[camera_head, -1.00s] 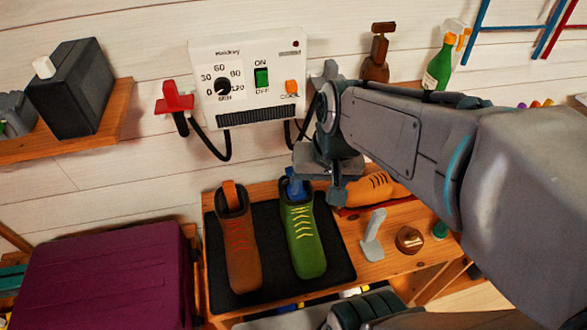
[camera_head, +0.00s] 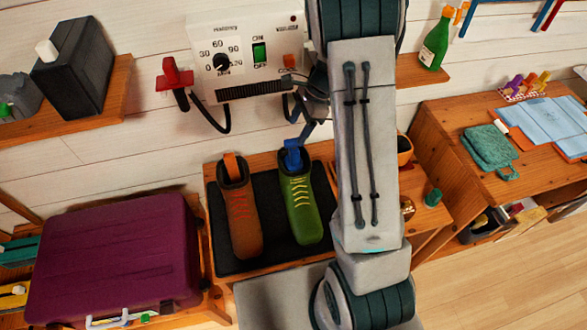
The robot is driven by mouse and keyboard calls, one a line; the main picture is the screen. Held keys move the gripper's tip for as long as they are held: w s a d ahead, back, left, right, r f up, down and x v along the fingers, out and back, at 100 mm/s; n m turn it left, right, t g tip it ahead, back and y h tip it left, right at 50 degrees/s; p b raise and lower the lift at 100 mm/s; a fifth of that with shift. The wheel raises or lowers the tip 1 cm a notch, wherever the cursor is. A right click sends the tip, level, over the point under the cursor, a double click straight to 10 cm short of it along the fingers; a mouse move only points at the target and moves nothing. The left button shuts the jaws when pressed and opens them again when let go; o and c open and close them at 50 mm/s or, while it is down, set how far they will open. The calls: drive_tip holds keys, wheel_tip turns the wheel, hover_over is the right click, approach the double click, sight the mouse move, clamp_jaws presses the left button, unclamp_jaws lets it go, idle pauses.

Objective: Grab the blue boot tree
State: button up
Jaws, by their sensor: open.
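The blue boot tree (camera_head: 292,154) stands in the green boot (camera_head: 302,208), with only its upper part showing above the boot's opening. The green boot rests on a black mat (camera_head: 228,266) on a wooden bench. My gripper (camera_head: 305,130) is just above and to the right of the blue boot tree, close to its top. The gripper is open, but my arm hides much of it. I cannot tell whether a finger touches the boot tree. A brown boot (camera_head: 240,220) with an orange boot tree (camera_head: 231,166) stands left of the green boot.
A white dryer box (camera_head: 245,60) with a dial and hanging hoses is on the wall behind. A purple suitcase (camera_head: 115,262) lies at left. A green bottle (camera_head: 437,42) stands on a shelf at right. My arm covers the bench's right part.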

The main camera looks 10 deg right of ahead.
sight(295, 140)
drive_tip(key=shift+w+a+f, duration=0.1)
drive_tip(key=shift+f, duration=0.55)
drive_tip(key=x, duration=0.2)
drive_tip(key=p+x, duration=0.1)
drive_tip(key=x, duration=0.1)
drive_tip(key=p+x, duration=0.1)
drive_tip(key=x, duration=0.1)
drive_tip(key=shift+s+f, duration=0.25)
drive_tip(key=shift+f, duration=0.1)
drive_tip(key=shift+c, duration=0.3)
clamp_jaws()
